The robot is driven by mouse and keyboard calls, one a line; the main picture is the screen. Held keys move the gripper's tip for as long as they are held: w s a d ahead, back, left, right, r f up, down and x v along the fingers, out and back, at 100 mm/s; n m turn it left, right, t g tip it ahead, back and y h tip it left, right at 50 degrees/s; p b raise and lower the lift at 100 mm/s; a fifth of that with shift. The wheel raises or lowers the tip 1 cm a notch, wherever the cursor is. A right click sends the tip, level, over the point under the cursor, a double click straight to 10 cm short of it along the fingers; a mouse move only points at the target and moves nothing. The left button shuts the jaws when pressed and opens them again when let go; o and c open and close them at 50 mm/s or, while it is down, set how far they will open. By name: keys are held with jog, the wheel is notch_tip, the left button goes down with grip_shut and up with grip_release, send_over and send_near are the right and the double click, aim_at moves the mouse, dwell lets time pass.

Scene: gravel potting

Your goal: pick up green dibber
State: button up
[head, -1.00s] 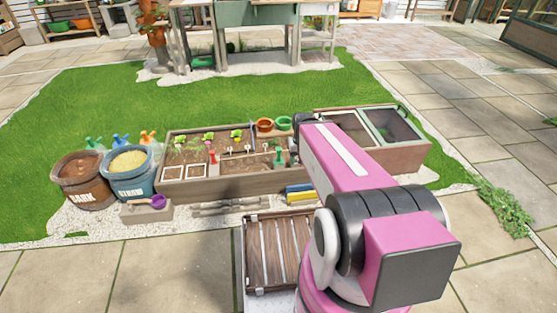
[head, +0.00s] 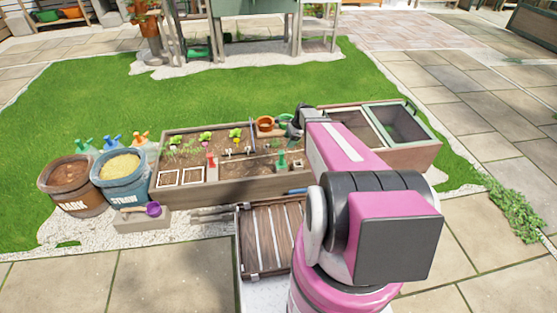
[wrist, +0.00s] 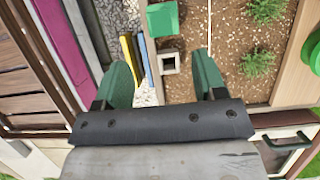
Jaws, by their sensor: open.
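The green dibber (head: 282,160) is in the front right part of the planter's soil in the head view. In the wrist view a green block-like shape (wrist: 163,18), which looks like the same dibber from above, is at the top centre, beyond the fingertips. My gripper (wrist: 163,62) has its two green fingers spread wide with nothing held. A small pale square holder (wrist: 169,62) shows between and below the fingers. In the head view my gripper (head: 297,122) is over the planter's right part, partly hidden by my arm.
The planter (head: 230,188) also holds seedlings and a red-handled tool (head: 211,160). An orange pot (head: 265,124) stands at its back edge. Yellow (wrist: 127,48) and blue (wrist: 141,52) bars lie by the planter wall. A slatted wooden crate (head: 262,272) is in front. Bark (head: 72,172) and straw (head: 121,165) buckets stand left.

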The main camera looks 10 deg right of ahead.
aim_at(283, 152)
jog(key=x, duration=1.1)
jog(key=c, duration=1)
